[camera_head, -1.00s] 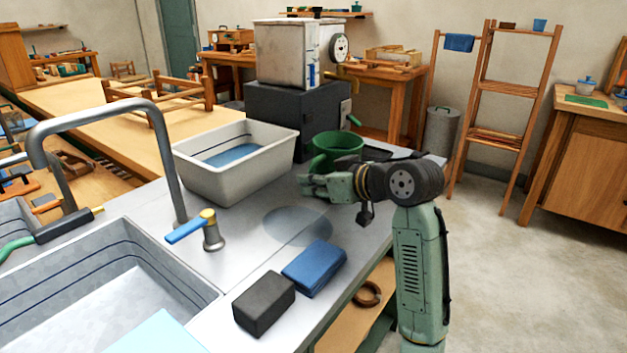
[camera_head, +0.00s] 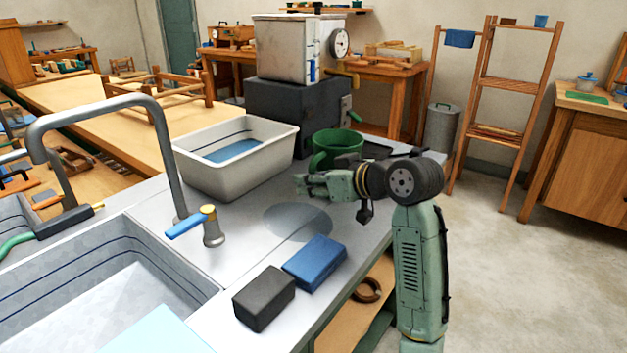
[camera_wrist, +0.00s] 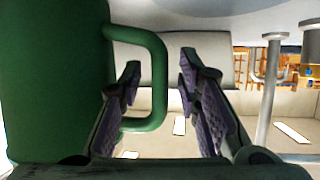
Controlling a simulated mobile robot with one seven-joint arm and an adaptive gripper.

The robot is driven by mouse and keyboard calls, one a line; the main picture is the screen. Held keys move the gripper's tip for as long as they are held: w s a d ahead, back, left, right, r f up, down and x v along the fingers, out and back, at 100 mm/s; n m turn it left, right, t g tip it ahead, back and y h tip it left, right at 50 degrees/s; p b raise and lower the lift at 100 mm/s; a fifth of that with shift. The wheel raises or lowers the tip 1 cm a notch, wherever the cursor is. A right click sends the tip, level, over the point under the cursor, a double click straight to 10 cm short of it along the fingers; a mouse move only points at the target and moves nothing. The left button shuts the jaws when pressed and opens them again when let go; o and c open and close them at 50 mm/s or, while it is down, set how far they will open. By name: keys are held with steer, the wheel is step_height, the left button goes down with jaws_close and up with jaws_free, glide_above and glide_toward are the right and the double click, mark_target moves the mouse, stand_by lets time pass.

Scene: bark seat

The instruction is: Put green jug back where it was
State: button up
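The green jug (camera_head: 337,143) stands on the metal counter behind my wrist in the head view, its lower part partly hidden by my arm. In the wrist view the jug (camera_wrist: 50,80) fills the left side, with its handle (camera_wrist: 157,80) pointing right. My gripper (camera_wrist: 160,85) is open, and the handle's outer bar shows between the two fingers. The left finger overlaps the handle's opening; I cannot tell whether it is inside it. In the head view my gripper (camera_head: 303,183) points left, above the counter and in front of the jug.
A white basin (camera_head: 240,180) stands left of the jug, and a dark box (camera_head: 290,108) is behind it. A blue block (camera_head: 315,262) and a black block (camera_head: 264,298) lie toward the front edge. A faucet (camera_head: 170,150) and sink are at left. The counter's middle is clear.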

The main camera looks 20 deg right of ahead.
steer(key=b+v, duration=0.1)
steer(key=v, duration=1.1)
steer(key=shift+r+b, duration=0.15)
steer(key=shift+b, duration=0.2)
